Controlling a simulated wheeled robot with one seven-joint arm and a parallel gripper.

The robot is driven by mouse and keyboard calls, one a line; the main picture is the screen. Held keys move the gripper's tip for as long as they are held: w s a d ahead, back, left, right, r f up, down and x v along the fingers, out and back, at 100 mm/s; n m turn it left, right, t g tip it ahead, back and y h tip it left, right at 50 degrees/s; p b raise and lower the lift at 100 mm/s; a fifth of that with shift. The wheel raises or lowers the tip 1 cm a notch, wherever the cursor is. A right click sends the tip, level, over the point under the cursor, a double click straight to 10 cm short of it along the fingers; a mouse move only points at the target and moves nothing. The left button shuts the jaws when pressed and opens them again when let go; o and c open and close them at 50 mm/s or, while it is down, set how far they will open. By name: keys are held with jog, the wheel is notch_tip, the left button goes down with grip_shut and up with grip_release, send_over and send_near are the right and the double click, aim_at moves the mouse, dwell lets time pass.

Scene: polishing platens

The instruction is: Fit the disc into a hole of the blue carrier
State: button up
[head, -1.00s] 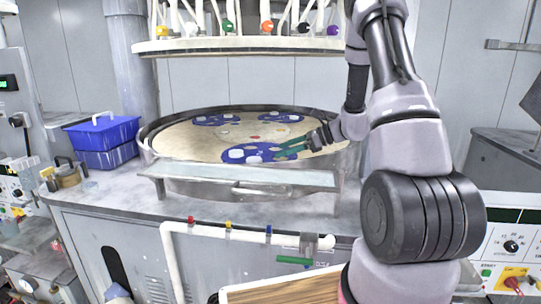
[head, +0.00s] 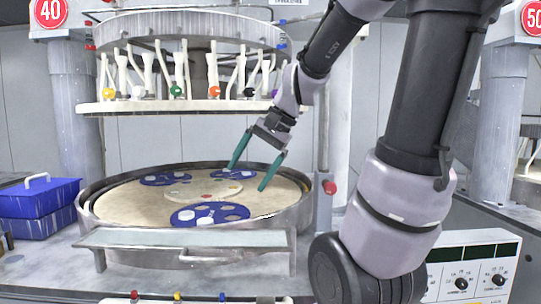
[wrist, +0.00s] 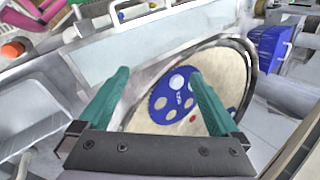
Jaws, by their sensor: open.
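A blue carrier (head: 212,207) lies on the front of the round beige platen (head: 120,206). White discs (head: 188,214) show at its left and front; beige holes (head: 232,217) show at its right. I cannot tell whether each disc is seated flush. Two more blue carriers, at the back left (head: 165,180) and back right (head: 225,173), lie on the platen. My gripper (head: 247,178) is open and empty, raised above the platen's right side. In the wrist view one blue carrier (wrist: 162,94) with a white disc (wrist: 177,81) shows between the open green fingers.
A raised metal rim (head: 300,212) surrounds the platen, with a pale ledge (head: 185,238) in front. An upper head (head: 180,106) with hanging coloured knobs is above. A blue bin (head: 40,208) stands at left. Open air lies between platen and upper head.

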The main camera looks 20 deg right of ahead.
jog(key=s+d+r+n+t+h, duration=0.2)
jog(key=s+r+n+t+h, duration=0.1)
jog(key=s, duration=0.3)
jog(key=shift+d+r+n+t, duration=0.4)
jog(key=shift+r+n, duration=0.3)
dwell(0.5)
